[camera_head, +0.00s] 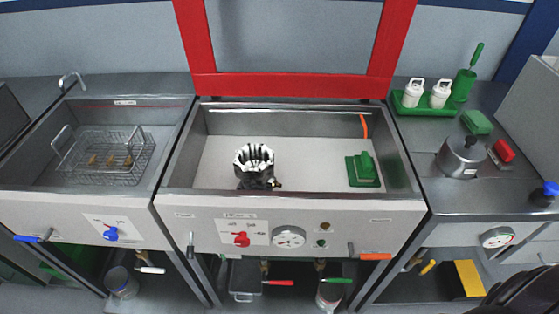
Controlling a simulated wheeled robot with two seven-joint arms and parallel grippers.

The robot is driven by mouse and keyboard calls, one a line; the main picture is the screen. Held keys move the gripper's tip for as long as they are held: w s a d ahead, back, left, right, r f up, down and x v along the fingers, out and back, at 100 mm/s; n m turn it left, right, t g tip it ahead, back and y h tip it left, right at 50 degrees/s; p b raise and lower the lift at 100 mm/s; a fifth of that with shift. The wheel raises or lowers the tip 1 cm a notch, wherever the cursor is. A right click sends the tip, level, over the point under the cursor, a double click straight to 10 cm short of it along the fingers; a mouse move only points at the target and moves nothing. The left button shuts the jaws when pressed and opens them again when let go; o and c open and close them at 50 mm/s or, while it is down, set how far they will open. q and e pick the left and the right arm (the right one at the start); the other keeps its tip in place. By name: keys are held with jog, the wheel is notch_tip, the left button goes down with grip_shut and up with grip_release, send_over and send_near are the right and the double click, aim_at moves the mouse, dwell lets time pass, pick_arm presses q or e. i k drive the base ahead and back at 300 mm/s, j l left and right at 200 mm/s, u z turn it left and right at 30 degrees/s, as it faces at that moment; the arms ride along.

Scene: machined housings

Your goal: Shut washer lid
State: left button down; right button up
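The washer (310,207) is the middle metal unit, with an open rectangular basin. Its lid, a red frame (290,86) around a grey see-through panel, stands raised at the basin's back edge. The top of the lid runs out of the picture. In the basin sit a dark and silver machined housing (255,163) and a green brush or block on a green base (362,168). Neither of my grippers shows. A dark shape at the lower right corner may be part of my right arm.
A left sink holds a wire basket (103,158) with small brass-coloured parts. On the right counter stand white bottles in a green tray (424,106), a metal pot (461,156) and a red block (504,150). Knobs and a gauge (289,237) are on the washer's front.

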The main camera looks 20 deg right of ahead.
aim_at(396, 16)
jog(key=z, duration=0.7)
jog(key=j+z, duration=0.3)
jog(key=j, duration=0.15)
jog(key=j+z, duration=0.25)
jog(key=j, duration=0.25)
jog(key=k+j+z, duration=0.15)
jog(key=j+z, duration=0.15)
jog(key=j, duration=0.15)
jog(key=k+j+z, duration=0.15)
jog(key=j+z, duration=0.15)
jog(key=j, duration=0.15)
